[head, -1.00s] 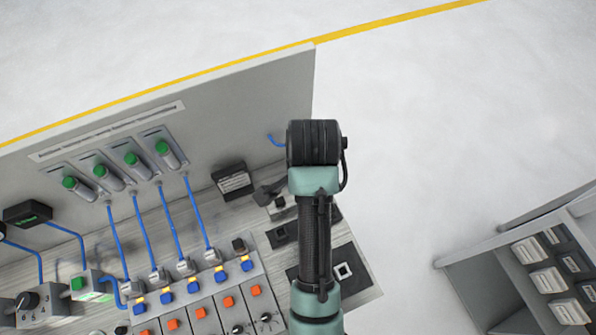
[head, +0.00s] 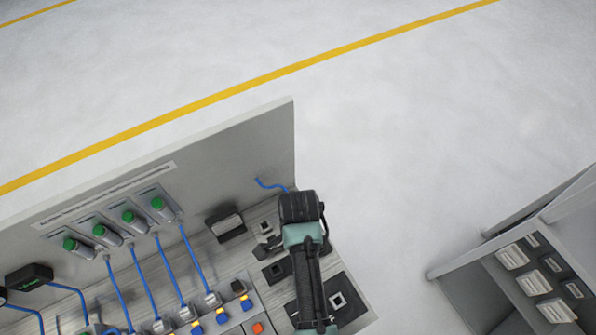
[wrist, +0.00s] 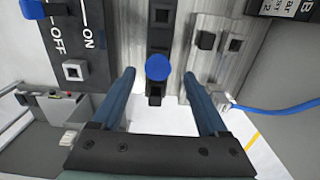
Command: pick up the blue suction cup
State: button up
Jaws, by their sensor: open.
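The blue suction cup (wrist: 157,67) shows in the wrist view as a round blue disc on a dark block. It lies between the two dark blue fingers of my gripper (wrist: 160,76), which are spread apart with a gap on each side of the cup. How high the fingertips are relative to the cup is hard to tell. In the head view, my dark wrist hangs over the right end of the bench (head: 232,267), and the cup cannot be made out there.
An ON/OFF plate (wrist: 80,35) is at the left and a small socket block (wrist: 207,60) at the right. A blue hose (wrist: 275,108) runs beside it. In the head view, an upright panel (head: 235,150) borders the bench. A cabinet (head: 530,265) stands right across open floor.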

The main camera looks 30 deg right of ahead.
jog(key=shift+s+a+f+p, duration=0.15)
jog(key=shift+f+p, duration=0.15)
jog(key=shift+f, duration=1.75)
grip_shut()
